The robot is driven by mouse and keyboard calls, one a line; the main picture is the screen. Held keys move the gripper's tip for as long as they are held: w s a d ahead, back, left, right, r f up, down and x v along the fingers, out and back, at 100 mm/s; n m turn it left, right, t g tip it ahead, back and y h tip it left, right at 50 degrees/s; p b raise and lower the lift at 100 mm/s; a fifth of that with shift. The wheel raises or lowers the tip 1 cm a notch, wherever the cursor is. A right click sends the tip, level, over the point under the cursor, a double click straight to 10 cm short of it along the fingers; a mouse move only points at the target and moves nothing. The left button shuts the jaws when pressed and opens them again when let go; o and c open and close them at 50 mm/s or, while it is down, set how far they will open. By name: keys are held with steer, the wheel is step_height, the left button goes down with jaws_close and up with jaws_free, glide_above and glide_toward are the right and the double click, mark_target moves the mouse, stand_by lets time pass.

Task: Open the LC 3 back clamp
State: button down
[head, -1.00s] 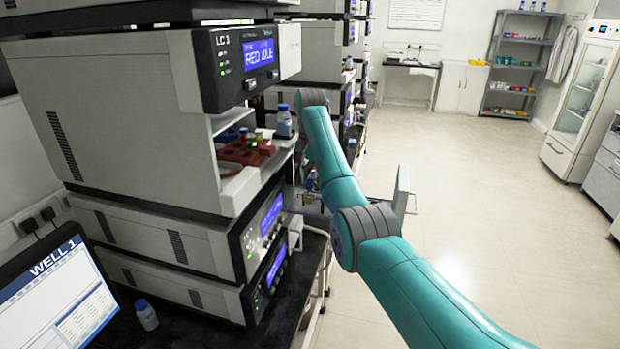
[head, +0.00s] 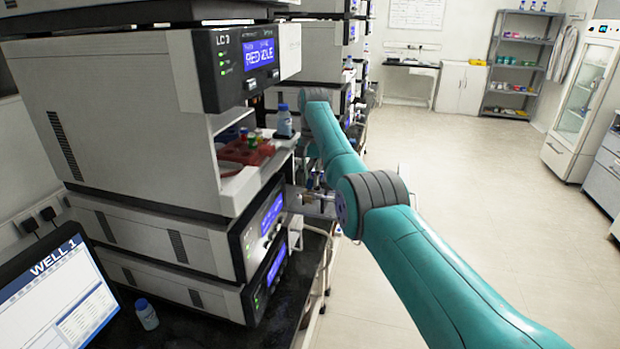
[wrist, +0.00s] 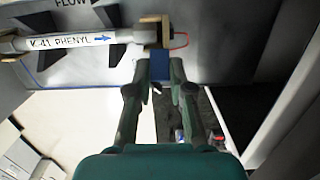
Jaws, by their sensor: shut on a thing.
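The LC 3 instrument (head: 115,105) stands at the left in the head view, with a lit blue display on its front. In the wrist view a white column (wrist: 75,39) labelled K-41 PHENYL lies across the top, with a blue arrow pointing right. A tan clamp (wrist: 147,32) is around the column's right end, with a blue tab (wrist: 160,66) just below it. My gripper (wrist: 160,78) is shut on the blue tab, one finger on each side. In the head view my arm hides the column and clamp, and the fingers cannot be made out.
A red rack (head: 245,152) with vials sits in the instrument's open bay, beside a blue-capped bottle (head: 283,121). The floor (head: 480,190) to the right is clear.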

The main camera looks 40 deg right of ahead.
stand_by(0.4)
steer(key=c, duration=1)
jaws_free()
steer(key=shift+c, duration=0.2)
steer(key=shift+h, duration=0.3)
steer(key=shift+s+a+r+t, duration=0.15)
steer(key=shift+t, duration=0.25)
